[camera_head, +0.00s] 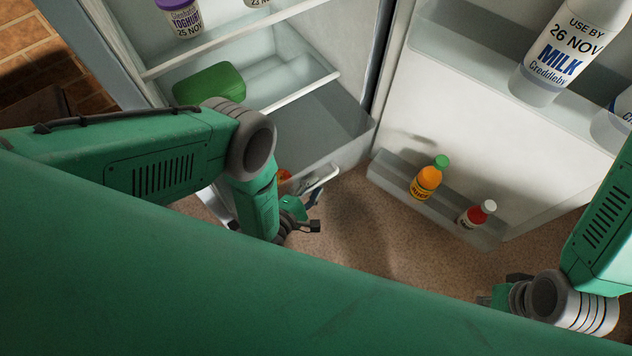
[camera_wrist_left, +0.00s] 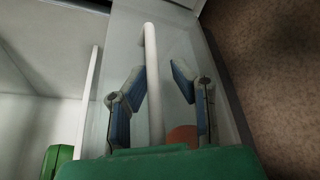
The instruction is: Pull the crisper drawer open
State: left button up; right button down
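The clear crisper drawer (camera_head: 345,150) is low in the fridge, below the shelves. Its white bar handle (camera_head: 320,180) shows beside my left gripper (camera_head: 315,211). In the left wrist view the handle (camera_wrist_left: 152,85) runs upright between the two spread fingers of my left gripper (camera_wrist_left: 159,72). The fingers are apart, with a gap to the bar on the right side; I cannot tell whether the left finger touches it. A reddish-orange round item (camera_wrist_left: 183,135) shows through the clear front. My right gripper (camera_head: 497,292) is at lower right, away from the drawer, its fingers mostly hidden.
The fridge door stands open on the right, with a milk bottle (camera_head: 565,50), an orange juice bottle (camera_head: 427,180) and a red bottle (camera_head: 477,214) in its bins. A green box (camera_head: 210,84) and yoghurt (camera_head: 181,18) sit on shelves. Floor (camera_head: 350,235) lies clear before the drawer.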

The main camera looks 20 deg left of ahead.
pick_arm(q)
jog(key=shift+w+d+r, duration=0.15)
jog(key=shift+d+r, duration=0.05)
jog(key=shift+r, duration=0.2)
notch_tip(320, 180, up, 9)
jog(key=shift+r, duration=0.2)
dwell(0.4)
dwell(0.3)
